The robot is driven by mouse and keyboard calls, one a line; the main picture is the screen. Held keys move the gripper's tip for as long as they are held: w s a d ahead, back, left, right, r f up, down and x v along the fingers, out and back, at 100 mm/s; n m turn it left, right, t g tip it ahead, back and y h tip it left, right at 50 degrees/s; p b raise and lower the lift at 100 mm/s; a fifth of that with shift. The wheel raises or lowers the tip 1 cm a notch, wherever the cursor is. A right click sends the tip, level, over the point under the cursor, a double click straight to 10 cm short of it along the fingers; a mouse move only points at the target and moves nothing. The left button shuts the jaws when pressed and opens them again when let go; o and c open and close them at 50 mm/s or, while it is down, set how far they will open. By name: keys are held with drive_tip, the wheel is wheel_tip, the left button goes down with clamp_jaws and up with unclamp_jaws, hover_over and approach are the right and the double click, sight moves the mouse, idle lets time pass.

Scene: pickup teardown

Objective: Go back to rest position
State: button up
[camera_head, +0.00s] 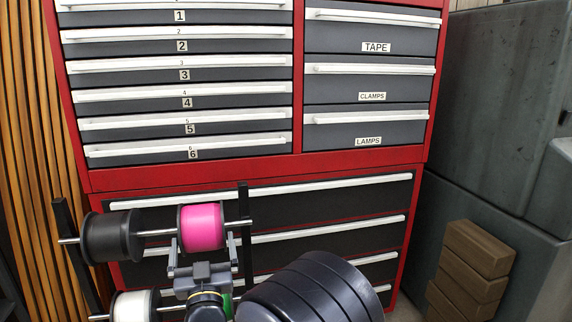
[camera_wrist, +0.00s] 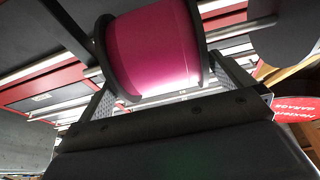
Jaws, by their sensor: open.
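My gripper (camera_head: 203,246) is open at the lower middle of the head view, pointing up toward a pink spool. The pink spool (camera_head: 202,227) sits on a metal rod of a spool rack, near the rack's right black post (camera_head: 245,215). In the wrist view the pink spool (camera_wrist: 155,52) with its dark flanges fills the upper middle, just ahead of my fingers. One finger shows at each side below it. I cannot tell whether the fingers touch the spool. My dark arm covers the lower part of the head view.
A black spool (camera_head: 113,236) shares the upper rod; a white spool (camera_head: 135,306) is on the lower rod. Behind stands a red cabinet (camera_head: 260,172) with grey drawers, all appearing shut. Brown blocks (camera_head: 470,265) are stacked at right beside grey-green bins (camera_head: 500,215). Wooden slats (camera_head: 65,150) stand left.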

drive_tip(key=shift+w+r+p, duration=0.3)
drive_tip(key=shift+r+p, duration=0.15)
drive_tip(key=shift+p, duration=0.25)
drive_tip(key=g+p, duration=0.1)
drive_tip(key=p, duration=0.1)
drive_tip(key=shift+r+p, duration=0.2)
drive_tip(key=shift+p, duration=0.1)
drive_tip(key=g+p, duration=0.1)
drive_tip(key=p, duration=0.4)
drive_tip(key=r+g+h+p, duration=0.1)
drive_tip(key=g+p, duration=0.1)
drive_tip(key=p, duration=0.3)
drive_tip(key=shift+r, duration=0.25)
